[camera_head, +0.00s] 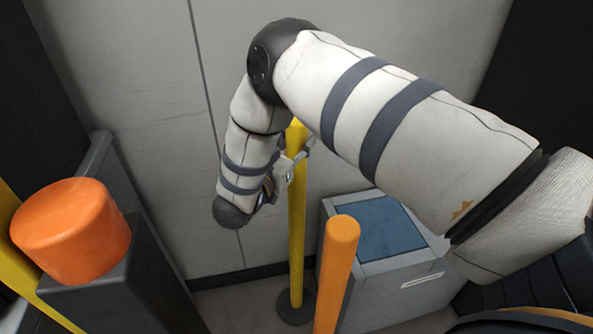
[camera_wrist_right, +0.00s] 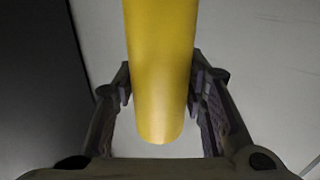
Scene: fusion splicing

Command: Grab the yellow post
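The yellow post (camera_head: 297,225) stands upright on a dark round base in the head view. It also fills the middle of the right wrist view (camera_wrist_right: 160,65), with its rounded end toward the camera. My right gripper (camera_head: 298,155) is at the upper part of the post, partly hidden by it and by my arm. In the right wrist view one finger of the right gripper (camera_wrist_right: 160,100) is on each side of the post, close to its edges. Whether the pads press on it is not clear. My left gripper is in neither view.
An orange post (camera_head: 337,265) stands in front of a grey box with a blue top panel (camera_head: 388,230). An orange cylinder (camera_head: 72,232) sits on a dark block at the left. A grey wall (camera_head: 150,100) rises close behind the yellow post.

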